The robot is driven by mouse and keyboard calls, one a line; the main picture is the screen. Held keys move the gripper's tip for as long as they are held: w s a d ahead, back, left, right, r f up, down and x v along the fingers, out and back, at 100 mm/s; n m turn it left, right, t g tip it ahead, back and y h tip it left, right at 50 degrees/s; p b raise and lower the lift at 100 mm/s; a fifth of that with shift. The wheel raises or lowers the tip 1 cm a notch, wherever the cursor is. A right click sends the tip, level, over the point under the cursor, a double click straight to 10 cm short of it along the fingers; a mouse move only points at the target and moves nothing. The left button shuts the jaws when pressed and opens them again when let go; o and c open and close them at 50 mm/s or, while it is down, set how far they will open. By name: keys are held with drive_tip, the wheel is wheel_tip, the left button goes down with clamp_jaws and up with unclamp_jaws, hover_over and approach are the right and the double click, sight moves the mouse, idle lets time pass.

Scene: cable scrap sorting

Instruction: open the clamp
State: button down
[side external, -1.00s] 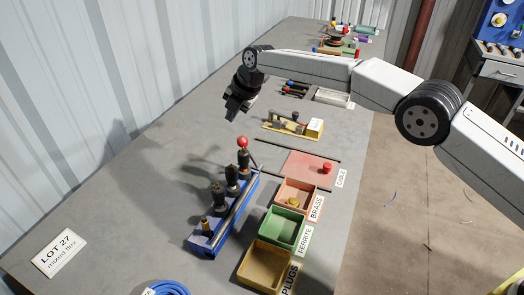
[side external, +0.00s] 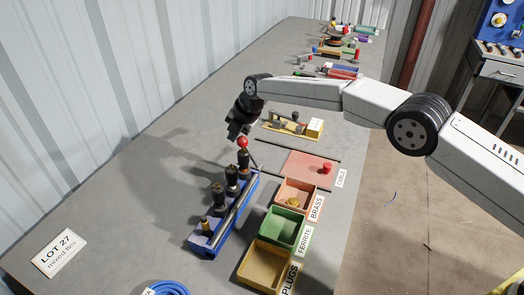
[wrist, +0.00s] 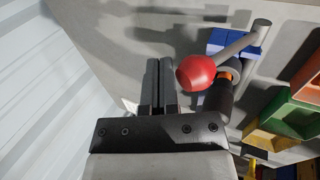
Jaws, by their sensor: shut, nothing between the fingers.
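The clamp (side external: 231,210) is a long blue block with a grey bar along it and a red ball knob (side external: 243,142) at its far end. Several dark plugs stand upright in the block, with a brass-coloured one at the near end. My gripper (side external: 234,132) is shut and empty, just above and left of the red knob. In the wrist view, the closed fingers (wrist: 160,85) are left of the red knob (wrist: 195,72), very close to it; I cannot tell whether they touch.
Brass (side external: 311,186), green (side external: 303,224) and yellow (side external: 246,266) bins line the clamp's right side. A red mat (side external: 308,166) and yellow fixture (side external: 284,129) lie beyond. A blue cable coil (side external: 168,288) is at the front.

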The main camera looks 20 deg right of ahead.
sight(245, 138)
drive_tip(key=shift+s+d+f, duration=0.3)
drive_tip(key=shift+s+d, duration=0.25)
drive_tip(key=shift+d, duration=0.05)
drive_tip(key=shift+s+d+r, duration=0.25)
drive_tip(key=shift+s+d, duration=0.3)
drive_tip(key=shift+d, duration=0.05)
drive_tip(key=s+d, duration=0.5)
drive_tip(key=shift+s+d+f, duration=0.3)
drive_tip(key=shift+f, duration=0.05)
drive_tip(key=shift+w+a, duration=0.1)
idle(0.4)
drive_tip(key=shift+w+a, duration=0.25)
drive_tip(key=shift+a, duration=0.05)
